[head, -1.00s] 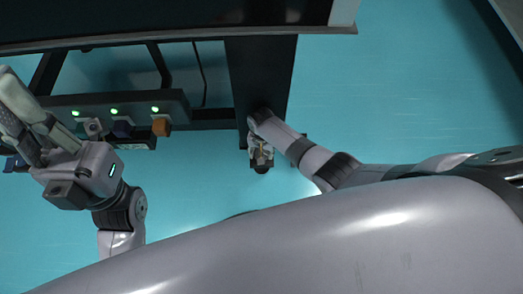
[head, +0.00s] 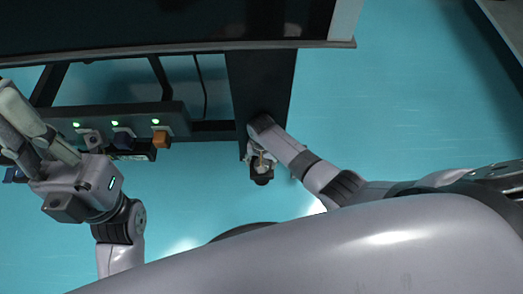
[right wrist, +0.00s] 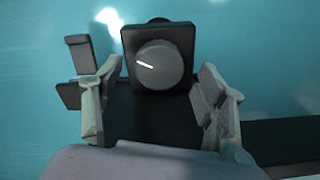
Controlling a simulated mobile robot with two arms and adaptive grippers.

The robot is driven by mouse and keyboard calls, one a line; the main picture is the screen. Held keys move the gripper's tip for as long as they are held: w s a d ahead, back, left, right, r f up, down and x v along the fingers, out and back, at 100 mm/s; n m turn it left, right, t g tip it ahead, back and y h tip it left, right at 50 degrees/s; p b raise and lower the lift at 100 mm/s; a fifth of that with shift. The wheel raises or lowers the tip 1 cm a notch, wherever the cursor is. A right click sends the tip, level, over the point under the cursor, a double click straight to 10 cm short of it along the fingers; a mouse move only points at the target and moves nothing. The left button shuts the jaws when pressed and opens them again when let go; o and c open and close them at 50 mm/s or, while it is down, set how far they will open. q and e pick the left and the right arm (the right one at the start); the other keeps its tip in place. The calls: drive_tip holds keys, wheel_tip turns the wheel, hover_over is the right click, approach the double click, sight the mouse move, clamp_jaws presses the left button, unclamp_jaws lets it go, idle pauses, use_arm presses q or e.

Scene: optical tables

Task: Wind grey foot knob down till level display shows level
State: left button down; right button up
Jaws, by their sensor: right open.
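The grey foot knob (right wrist: 160,65) is round with a white pointer line, on a dark square block, in the right wrist view. The pointer lies toward the left, tilted slightly upward. My right gripper (right wrist: 160,90) is open, one finger on each side of the knob's lower part, with gaps to it. In the head view my right gripper (head: 262,162) is at the foot of the dark table leg (head: 262,90), and the knob is hard to make out there. My left gripper (head: 35,135) is at the left with its fingers apart. No level display reading can be made out.
A dark panel (head: 105,115) under the table carries several knobs with green lights, among them a dark blue one (head: 123,138) and an orange one (head: 161,140). The table edge (head: 180,48) crosses the top. Teal floor is clear right of the leg.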

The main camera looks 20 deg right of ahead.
wheel_tip(320, 180, up, 9)
drive_tip(key=shift+r, duration=0.2)
idle(0.7)
